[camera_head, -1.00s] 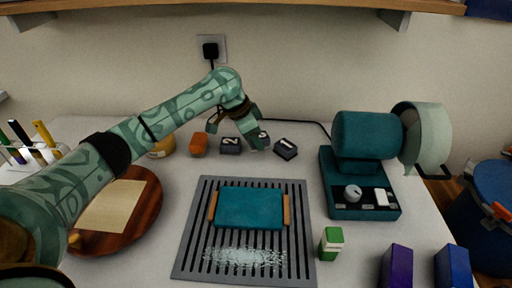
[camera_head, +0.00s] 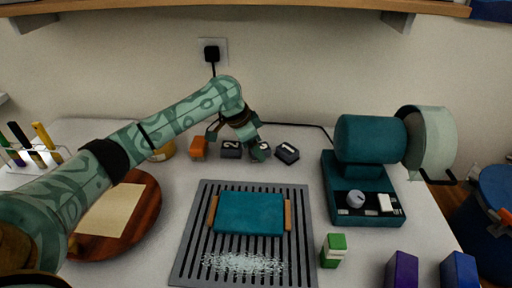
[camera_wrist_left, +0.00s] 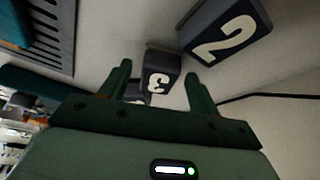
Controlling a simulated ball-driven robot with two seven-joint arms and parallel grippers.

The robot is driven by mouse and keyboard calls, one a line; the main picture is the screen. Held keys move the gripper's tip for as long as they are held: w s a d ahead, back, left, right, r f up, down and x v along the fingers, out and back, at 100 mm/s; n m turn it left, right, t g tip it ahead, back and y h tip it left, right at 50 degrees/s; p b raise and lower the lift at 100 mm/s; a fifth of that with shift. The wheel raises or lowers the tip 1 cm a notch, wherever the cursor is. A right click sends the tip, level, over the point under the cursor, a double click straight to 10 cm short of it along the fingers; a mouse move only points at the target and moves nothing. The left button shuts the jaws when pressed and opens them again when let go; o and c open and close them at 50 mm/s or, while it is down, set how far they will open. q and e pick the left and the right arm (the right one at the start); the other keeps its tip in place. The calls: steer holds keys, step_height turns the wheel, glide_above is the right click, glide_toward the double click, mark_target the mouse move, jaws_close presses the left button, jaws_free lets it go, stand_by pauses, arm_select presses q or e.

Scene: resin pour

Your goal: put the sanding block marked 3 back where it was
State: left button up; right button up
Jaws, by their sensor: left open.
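The dark sanding block marked 3 (camera_head: 264,145) is at the back of the table, between the block marked 2 (camera_head: 231,149) and the block marked 1 (camera_head: 287,153). It is partly hidden by my left gripper (camera_head: 238,146), which is low over this row. In the left wrist view, block 3 (camera_wrist_left: 160,76) shows between the two spread fingers of my left gripper (camera_wrist_left: 161,76), with gaps at its sides. Block 2 (camera_wrist_left: 228,38) lies just beyond the right finger there. My left gripper is open and holds nothing. My right gripper is not in view.
An orange block (camera_head: 198,147) ends the row on the left. A teal block lies on a slotted grey mat (camera_head: 300,262) in front. A teal machine (camera_head: 366,160) stands at right, a round wooden board (camera_head: 148,205) at left. A black cable runs behind the blocks.

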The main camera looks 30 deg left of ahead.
arm_select(q)
steer(key=p+v, duration=0.4)
steer(key=v, duration=0.7)
steer(key=shift+p, duration=0.4)
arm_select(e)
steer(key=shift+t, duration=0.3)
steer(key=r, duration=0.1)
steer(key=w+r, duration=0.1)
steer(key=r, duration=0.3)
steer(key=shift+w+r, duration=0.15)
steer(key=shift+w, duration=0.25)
arm_select(q)
steer(key=shift+s, duration=0.1)
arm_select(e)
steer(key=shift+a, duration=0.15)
